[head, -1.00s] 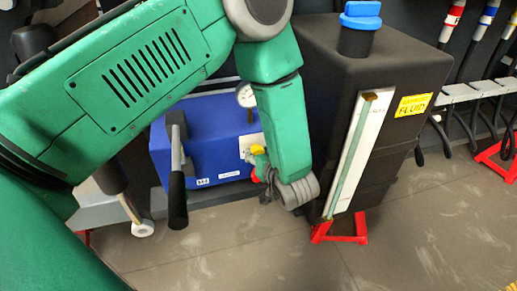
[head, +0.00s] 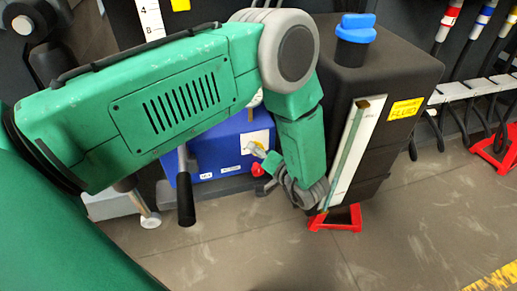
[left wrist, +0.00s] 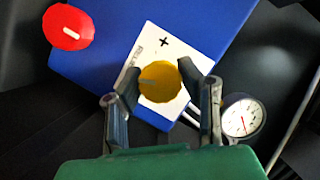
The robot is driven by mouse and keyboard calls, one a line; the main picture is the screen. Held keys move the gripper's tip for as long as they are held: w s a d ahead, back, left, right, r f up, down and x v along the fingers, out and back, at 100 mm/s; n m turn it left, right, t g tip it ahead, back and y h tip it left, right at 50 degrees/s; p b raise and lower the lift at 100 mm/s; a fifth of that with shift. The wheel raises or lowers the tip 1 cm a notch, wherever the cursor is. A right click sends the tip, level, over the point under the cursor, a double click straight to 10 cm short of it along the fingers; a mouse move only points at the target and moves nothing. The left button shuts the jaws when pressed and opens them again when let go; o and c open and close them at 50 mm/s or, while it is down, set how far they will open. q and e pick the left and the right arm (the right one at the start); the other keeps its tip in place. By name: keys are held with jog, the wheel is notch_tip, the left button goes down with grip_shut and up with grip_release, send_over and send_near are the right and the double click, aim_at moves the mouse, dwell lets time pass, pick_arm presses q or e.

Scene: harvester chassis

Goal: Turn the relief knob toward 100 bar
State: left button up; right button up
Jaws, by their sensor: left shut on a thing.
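The relief knob is the round yellow knob (left wrist: 160,82) on a white plate (left wrist: 172,53) with a printed plus sign. The plate is on the blue box (head: 222,153), and it also shows in the head view. My left gripper (left wrist: 160,78) has one finger on each side of the yellow knob and is shut on it. In the head view this gripper (head: 259,150) is small, at the right end of the box, and the knob is hard to make out there. A pressure gauge (left wrist: 243,117) with a white dial shows in the left wrist view. My right gripper is not seen.
A red knob (left wrist: 68,27) sits near the yellow one. A black lever handle (head: 186,199) stands in front of the box. A black tank (head: 385,100) with a blue cap (head: 356,29) is close to my left wrist on the right. The floor in front is clear.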

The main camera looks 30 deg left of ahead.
pick_arm(q)
jog(key=shift+w+r, duration=0.15)
jog(key=shift+w, duration=0.15)
jog(key=o, duration=1.2)
jog(key=shift+d, duration=0.1)
jog(key=shift+c, duration=0.2)
jog(key=shift+s, duration=0.15)
jog(key=shift+s+d, duration=0.1)
jog(key=shift+d, duration=0.2)
jog(key=v, duration=1.1)
jog(key=shift+d, duration=0.2)
jog(key=shift+f, duration=0.25)
